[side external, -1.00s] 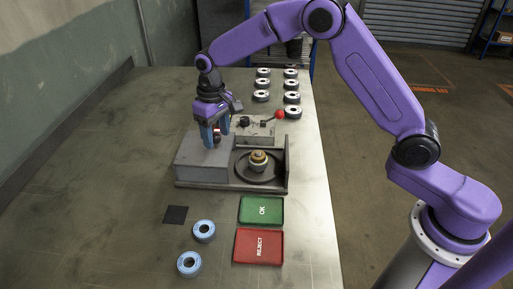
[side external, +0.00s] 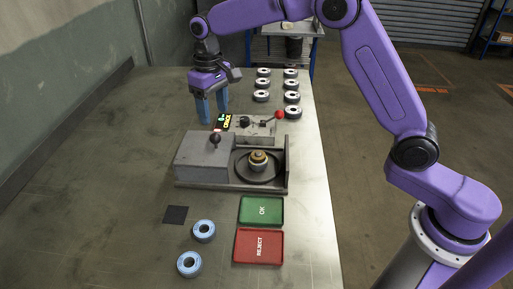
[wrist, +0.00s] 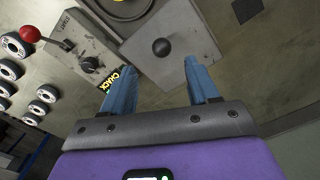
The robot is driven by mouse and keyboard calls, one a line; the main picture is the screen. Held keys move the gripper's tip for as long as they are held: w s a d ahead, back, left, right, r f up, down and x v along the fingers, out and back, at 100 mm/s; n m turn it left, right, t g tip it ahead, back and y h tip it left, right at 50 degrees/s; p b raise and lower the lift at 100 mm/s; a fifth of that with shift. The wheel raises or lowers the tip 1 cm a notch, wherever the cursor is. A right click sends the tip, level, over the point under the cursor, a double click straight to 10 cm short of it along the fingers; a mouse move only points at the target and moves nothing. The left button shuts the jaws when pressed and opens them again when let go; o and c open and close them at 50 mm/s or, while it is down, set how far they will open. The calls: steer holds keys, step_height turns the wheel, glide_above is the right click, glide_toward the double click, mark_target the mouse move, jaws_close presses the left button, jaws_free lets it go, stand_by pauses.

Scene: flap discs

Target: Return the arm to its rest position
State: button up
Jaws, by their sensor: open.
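My gripper (side external: 212,121) is open and empty, above the table behind the grey machine (side external: 203,158). Its two blue fingers also show in the wrist view (wrist: 162,97), apart with nothing between them. A dark ball knob (side external: 215,138) stands on top of the machine's grey block, in front of the fingers and clear of them. It also shows in the wrist view (wrist: 161,47). A brass-coloured hub (side external: 258,160) sits on the machine's round plate.
Several flap discs (side external: 291,97) stand in two columns at the back right. A control box with a red-knobbed lever (side external: 279,115) is beside the machine. A green OK tray (side external: 261,211), a red REJECT tray (side external: 258,247) and two blue-rimmed discs (side external: 204,231) lie in front. The left table is clear.

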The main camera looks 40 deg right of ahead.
stand_by(0.3)
steer(key=s+d+r+n, duration=0.1)
steer(key=s+n, duration=0.2)
steer(key=s, duration=0.7)
steer(key=s+d+r+n, duration=0.2)
steer(key=s, duration=0.8)
steer(key=s+d+f+n, duration=0.2)
steer(key=s+d, duration=0.3)
steer(key=s, duration=0.4)
steer(key=s+d+f+n, duration=0.1)
steer(key=s+d+n, duration=0.1)
steer(key=s+d, duration=0.4)
steer(key=s, duration=0.3)
steer(key=shift+f+n, duration=0.3)
steer(key=shift+f, duration=0.1)
